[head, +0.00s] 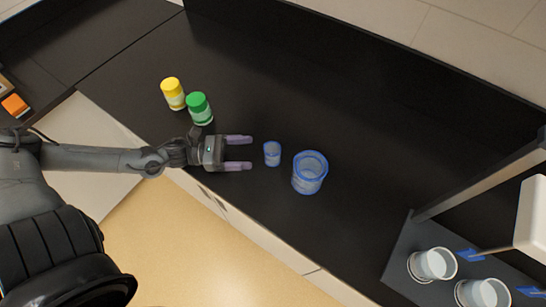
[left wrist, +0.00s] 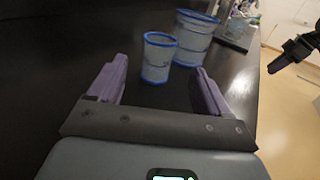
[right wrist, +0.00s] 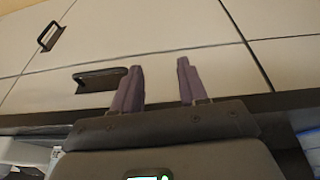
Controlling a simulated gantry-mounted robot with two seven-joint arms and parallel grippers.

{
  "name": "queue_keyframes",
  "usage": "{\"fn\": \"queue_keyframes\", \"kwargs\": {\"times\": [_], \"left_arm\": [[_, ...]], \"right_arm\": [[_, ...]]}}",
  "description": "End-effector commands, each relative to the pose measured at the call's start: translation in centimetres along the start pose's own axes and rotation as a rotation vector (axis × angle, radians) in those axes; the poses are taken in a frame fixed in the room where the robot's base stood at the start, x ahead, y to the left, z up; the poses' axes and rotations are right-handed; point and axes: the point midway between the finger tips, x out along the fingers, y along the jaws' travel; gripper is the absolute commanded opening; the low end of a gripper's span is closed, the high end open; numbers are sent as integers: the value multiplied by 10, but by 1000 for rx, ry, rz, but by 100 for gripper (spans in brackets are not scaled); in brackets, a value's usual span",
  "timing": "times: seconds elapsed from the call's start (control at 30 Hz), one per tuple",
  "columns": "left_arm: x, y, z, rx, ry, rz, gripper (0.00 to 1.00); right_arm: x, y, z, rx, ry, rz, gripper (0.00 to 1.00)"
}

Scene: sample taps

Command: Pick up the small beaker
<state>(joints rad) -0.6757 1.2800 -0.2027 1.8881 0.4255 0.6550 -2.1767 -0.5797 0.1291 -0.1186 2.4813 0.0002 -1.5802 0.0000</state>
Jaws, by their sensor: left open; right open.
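The small beaker (head: 272,154) is clear with a blue rim and stands upright on the black counter in the head view. The left wrist view shows it (left wrist: 158,58) ahead of the gap between my left fingers. My left gripper (head: 238,153) is open and empty, pointing right at the beaker, with its fingertips a little short of it. It also shows in the left wrist view (left wrist: 160,84). My right gripper (right wrist: 158,84) is open and empty in the right wrist view, facing cabinet fronts. It is not visible in the head view.
A larger blue-rimmed beaker (head: 309,174) stands just right of the small one. Yellow-capped (head: 173,94) and green-capped (head: 199,109) bottles stand behind my left gripper. A tap stand with cups (head: 433,264) is at lower right. The counter behind the beakers is clear.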

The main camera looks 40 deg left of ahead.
Motion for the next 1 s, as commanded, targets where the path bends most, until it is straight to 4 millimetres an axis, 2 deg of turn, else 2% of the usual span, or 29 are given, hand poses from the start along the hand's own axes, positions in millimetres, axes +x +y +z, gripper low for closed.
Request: {"fn": "queue_keyframes", "kwargs": {"times": [0.2, 0.53, 0.8, 1.0], "left_arm": [[26, 0, 0, 0, -4, 1, 78], [42, 0, 1, 0, -3, 1, 78], [71, 2, 4, 0, -5, 1, 78], [85, 1, 4, -1, -2, 0, 78]], "right_arm": [[11, -1, 3, 1, 0, -2, 43], [15, -4, 4, 8, 1, -8, 43], [24, -5, 7, 11, 1, -11, 43], [27, -5, 8, 10, 0, -11, 43]]}}
